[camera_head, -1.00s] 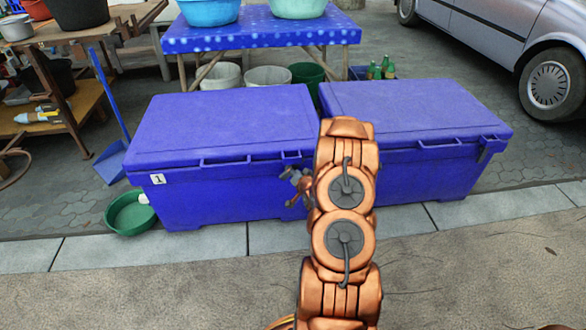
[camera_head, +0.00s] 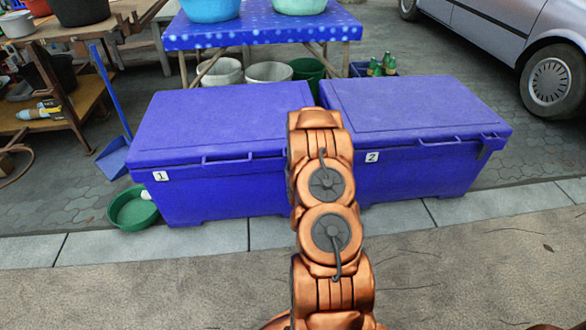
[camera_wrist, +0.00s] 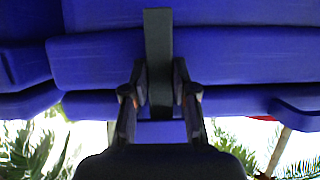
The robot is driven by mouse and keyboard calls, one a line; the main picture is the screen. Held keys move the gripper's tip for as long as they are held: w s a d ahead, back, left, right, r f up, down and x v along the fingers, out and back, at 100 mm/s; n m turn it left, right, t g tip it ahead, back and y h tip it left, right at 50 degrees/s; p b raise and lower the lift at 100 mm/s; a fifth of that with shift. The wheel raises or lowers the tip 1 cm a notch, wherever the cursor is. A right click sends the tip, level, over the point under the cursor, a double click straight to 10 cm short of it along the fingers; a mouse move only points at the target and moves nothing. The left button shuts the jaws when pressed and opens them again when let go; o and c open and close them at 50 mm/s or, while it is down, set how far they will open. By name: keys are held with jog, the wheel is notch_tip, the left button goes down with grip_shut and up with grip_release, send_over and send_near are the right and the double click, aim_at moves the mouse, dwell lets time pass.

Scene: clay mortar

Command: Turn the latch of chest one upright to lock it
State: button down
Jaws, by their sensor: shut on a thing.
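Chest one (camera_head: 215,190) is a blue lidded box marked with a white label 1 (camera_head: 161,176) in the head view. My gripper is hidden behind my arm there. In the wrist view my gripper (camera_wrist: 159,88) has its two dark fingers closed on either side of a dark flat bar, the latch (camera_wrist: 158,45). The latch runs straight up and down that picture, across the blue chest front (camera_wrist: 240,60). The wrist picture looks upside down, with sky and plants at the bottom. In the head view the latch is hidden behind my arm.
A second blue chest (camera_head: 430,170) with label 2 (camera_head: 372,157) stands close to the right. A green basin (camera_head: 133,210) sits by chest one's left end. Behind are a blue table (camera_head: 260,32) and buckets (camera_head: 270,73). The pavement in front (camera_head: 150,280) is clear.

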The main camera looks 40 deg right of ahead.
jog(key=shift+r, duration=0.1)
dwell(0.4)
jog(key=c, duration=0.9)
grip_release()
jog(key=shift+v, duration=3.7)
jog(key=shift+a, duration=0.1)
